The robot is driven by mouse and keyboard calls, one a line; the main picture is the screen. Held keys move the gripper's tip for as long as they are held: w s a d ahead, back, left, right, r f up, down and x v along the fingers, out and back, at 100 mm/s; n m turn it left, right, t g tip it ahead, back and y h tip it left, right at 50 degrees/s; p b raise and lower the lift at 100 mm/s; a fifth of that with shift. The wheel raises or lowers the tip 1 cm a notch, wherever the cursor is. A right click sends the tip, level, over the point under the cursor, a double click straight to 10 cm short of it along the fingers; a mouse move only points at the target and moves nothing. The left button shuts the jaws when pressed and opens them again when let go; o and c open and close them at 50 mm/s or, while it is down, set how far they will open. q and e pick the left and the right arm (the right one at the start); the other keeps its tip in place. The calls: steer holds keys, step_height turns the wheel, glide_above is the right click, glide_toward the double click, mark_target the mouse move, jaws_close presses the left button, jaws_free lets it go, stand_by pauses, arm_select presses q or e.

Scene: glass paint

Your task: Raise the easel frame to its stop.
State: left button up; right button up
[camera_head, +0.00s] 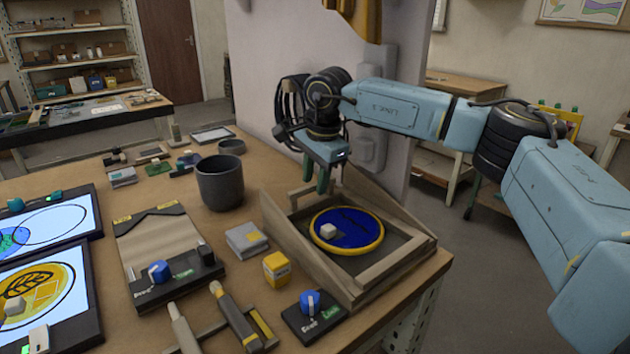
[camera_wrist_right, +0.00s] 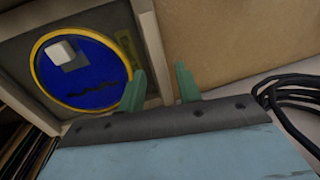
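The wooden easel frame (camera_head: 388,267) lies low at the right end of the bench, between slanted wooden side boards. A blue glass disc (camera_head: 362,243) with a yellow rim lies in it, with a small pale block (camera_head: 328,231) on the disc. My right gripper (camera_head: 316,177) hangs above the frame's far edge. The frame (camera_wrist_right: 150,40) and disc (camera_wrist_right: 85,75) show there behind and left of the fingers. Contact with the frame cannot be told. My left gripper is out of view.
A black plate with a blue knob (camera_head: 310,300) stands in front of the easel. A yellow block (camera_head: 277,268), a grey block (camera_head: 246,239) and a dark cup (camera_head: 220,182) stand left of it. A pale panel (camera_head: 300,50) rises behind the bench.

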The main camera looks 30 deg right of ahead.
steer(key=shift+f, duration=0.15)
jaws_close()
steer(key=shift+w, duration=0.1)
stand_by(0.3)
